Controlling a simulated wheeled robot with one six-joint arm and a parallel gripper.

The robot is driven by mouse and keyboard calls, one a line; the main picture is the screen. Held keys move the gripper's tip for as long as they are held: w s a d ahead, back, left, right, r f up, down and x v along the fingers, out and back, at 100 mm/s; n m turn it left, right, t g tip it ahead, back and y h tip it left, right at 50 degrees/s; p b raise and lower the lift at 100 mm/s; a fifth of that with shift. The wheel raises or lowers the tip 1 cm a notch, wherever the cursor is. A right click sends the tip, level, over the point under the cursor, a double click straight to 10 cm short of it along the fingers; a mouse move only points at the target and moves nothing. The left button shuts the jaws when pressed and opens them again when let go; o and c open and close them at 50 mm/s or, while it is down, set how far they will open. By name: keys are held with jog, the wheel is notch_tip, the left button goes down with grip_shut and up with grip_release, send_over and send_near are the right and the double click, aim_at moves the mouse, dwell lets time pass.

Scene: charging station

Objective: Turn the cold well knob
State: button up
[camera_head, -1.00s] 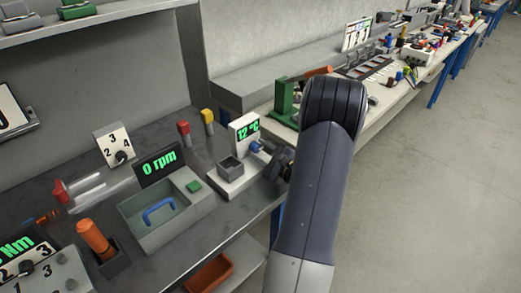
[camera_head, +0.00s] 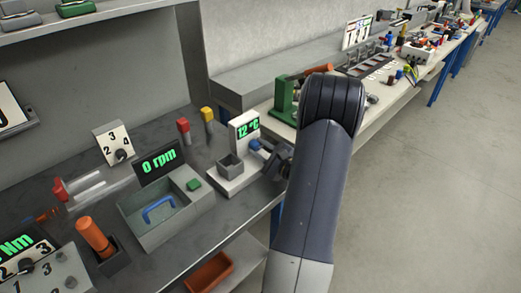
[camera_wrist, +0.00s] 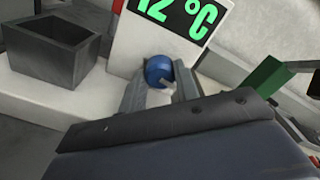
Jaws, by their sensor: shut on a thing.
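The cold well is a white unit (camera_head: 237,184) with a grey square well (camera_head: 230,166) and an upright panel (camera_head: 243,130) reading 12 °C in green. Its blue round knob (camera_head: 256,145) sits low on the panel's front; it also shows in the wrist view (camera_wrist: 159,70). My gripper (camera_head: 266,153) reaches in from the right. In the wrist view its two grey fingers (camera_wrist: 160,92) stand on either side of the knob and are shut on it. The lower part of the knob is partly hidden between the fingers.
A grey box (camera_head: 190,211) with a blue handle and a 0 rpm display (camera_head: 159,163) stands to the left. Red (camera_head: 184,130) and yellow (camera_head: 207,119) pieces stand behind. A green stand (camera_head: 285,98) is on the bench beyond.

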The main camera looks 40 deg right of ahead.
jog(key=m+b, duration=0.1)
jog(key=m, duration=0.3)
dwell(0.4)
jog(key=o, duration=0.7)
jog(key=s, duration=0.7)
jog(key=s+b, duration=0.1)
jog(key=s, duration=0.2)
jog(key=shift+s+d, duration=0.4)
